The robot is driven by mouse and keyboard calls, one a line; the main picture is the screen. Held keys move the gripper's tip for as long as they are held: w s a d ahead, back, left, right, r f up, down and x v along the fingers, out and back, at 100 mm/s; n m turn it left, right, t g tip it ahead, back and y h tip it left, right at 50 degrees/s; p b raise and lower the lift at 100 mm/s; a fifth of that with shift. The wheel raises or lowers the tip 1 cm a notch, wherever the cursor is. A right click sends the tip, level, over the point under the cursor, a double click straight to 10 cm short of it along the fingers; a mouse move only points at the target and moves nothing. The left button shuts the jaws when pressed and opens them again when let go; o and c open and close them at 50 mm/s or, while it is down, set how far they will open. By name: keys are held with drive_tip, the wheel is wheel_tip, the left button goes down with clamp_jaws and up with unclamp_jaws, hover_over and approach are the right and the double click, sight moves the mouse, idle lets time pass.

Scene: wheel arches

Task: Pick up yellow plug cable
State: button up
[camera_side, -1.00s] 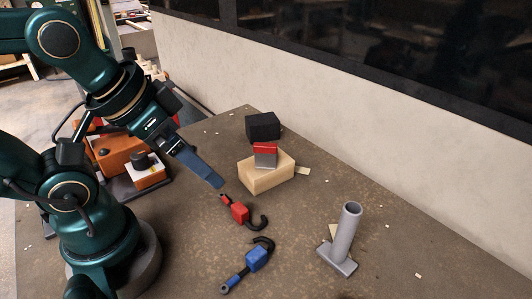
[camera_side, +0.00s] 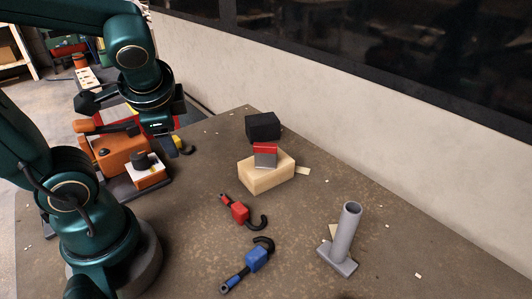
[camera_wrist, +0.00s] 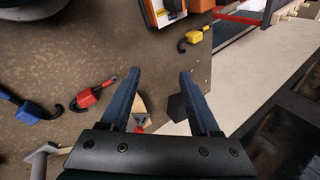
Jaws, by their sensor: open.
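The yellow plug cable (camera_side: 182,144) lies at the table's far left edge, beside the orange box, partly hidden by my arm in the side view. In the wrist view the yellow plug cable (camera_wrist: 194,37) is at the upper right, with a dark hook at one end. My gripper (camera_wrist: 159,72) is open and empty, its two blue fingers apart. The plug cable is beyond the fingertips, up and to the right of the gap, not between them.
A red plug cable (camera_side: 239,212) and a blue plug cable (camera_side: 256,259) lie mid-table. A tan block (camera_side: 266,176), black box (camera_side: 263,127) and grey tube stand (camera_side: 345,240) are farther right. The orange box (camera_side: 124,151) crowds the left side. A wall runs behind.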

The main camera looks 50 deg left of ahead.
sight(177, 141)
drive_tip(key=w+a+f+m+y, duration=0.2)
drive_tip(key=a+m, duration=0.2)
drive_tip(key=w+a+f+m+g+y, duration=0.1)
drive_tip(key=w+a+f+m+y, duration=0.2)
drive_tip(key=a+m, duration=0.1)
drive_tip(key=w+a+f+m+g+y, duration=0.1)
drive_tip(key=w+a+f+m+y, duration=0.1)
drive_tip(key=a+f+m, duration=0.1)
drive_tip(key=shift+w+a+f+m+y, duration=0.1)
drive_tip(key=shift+a+m+y, duration=0.15)
drive_tip(key=shift+a, duration=0.2)
drive_tip(key=shift+w+a+f+m+y, duration=0.15)
drive_tip(key=shift+a+m, duration=0.1)
drive_tip(key=shift+a, duration=0.15)
drive_tip(key=f, duration=0.1)
drive_tip(key=s+f+m, duration=0.1)
drive_tip(key=f, duration=0.1)
drive_tip(key=shift+s+a+f+g, duration=0.1)
drive_tip(key=shift+g, duration=0.2)
drive_tip(key=shift+s+a+f, duration=0.1)
drive_tip(key=shift+a+f, duration=0.1)
drive_tip(key=shift+x, duration=2.35)
clamp_jaws()
